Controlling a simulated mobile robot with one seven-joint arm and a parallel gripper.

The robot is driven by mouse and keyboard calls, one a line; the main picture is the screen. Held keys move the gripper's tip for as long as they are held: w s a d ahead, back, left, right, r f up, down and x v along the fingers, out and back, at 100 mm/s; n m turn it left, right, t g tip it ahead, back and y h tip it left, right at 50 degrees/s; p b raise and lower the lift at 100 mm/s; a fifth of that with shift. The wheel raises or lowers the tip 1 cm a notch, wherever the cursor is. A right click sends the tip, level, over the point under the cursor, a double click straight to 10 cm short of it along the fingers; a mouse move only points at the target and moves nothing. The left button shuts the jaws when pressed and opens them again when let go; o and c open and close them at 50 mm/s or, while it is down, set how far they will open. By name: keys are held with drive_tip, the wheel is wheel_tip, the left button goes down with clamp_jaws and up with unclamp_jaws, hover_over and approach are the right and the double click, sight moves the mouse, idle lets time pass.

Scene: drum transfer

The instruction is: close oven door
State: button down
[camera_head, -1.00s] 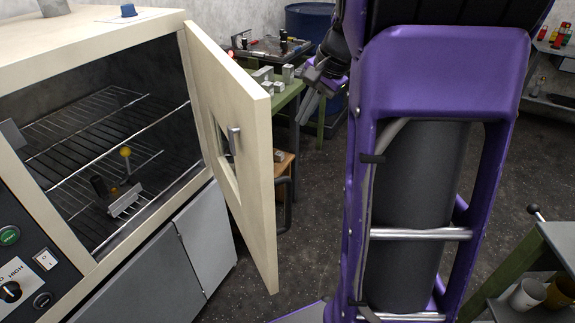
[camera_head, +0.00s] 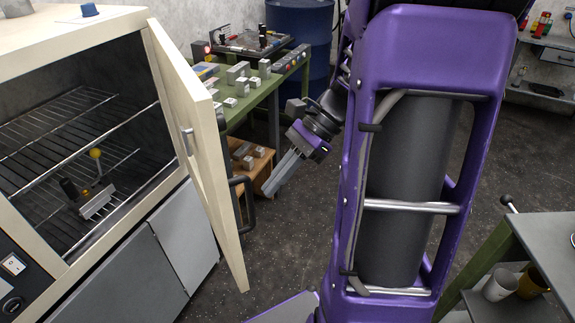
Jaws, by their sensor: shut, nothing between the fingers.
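The cream oven (camera_head: 72,33) stands at the left with its dark, racked inside in full view. Its oven door (camera_head: 186,98) is hinged on the right edge of the opening and stands wide open, swung out toward the camera. My gripper (camera_head: 268,194) is to the right of the door's outer side, pointing down and left. Its fingers are together and empty, and it looks apart from the handle.
Wire racks in the oven hold a metal piece with a yellow knob (camera_head: 95,154). A green bench (camera_head: 270,88) with metal blocks stands behind the door, with a wooden crate (camera_head: 262,165) below. A blue barrel (camera_head: 302,28) is behind. A grey table (camera_head: 545,240) is at right.

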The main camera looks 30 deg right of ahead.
sight(251, 199)
drive_tip(key=a, duration=0.1)
drive_tip(key=a+f, duration=0.1)
drive_tip(key=a, duration=0.1)
drive_tip(key=a+f, duration=0.1)
drive_tip(key=a, duration=0.1)
drive_tip(key=shift+a, duration=0.5)
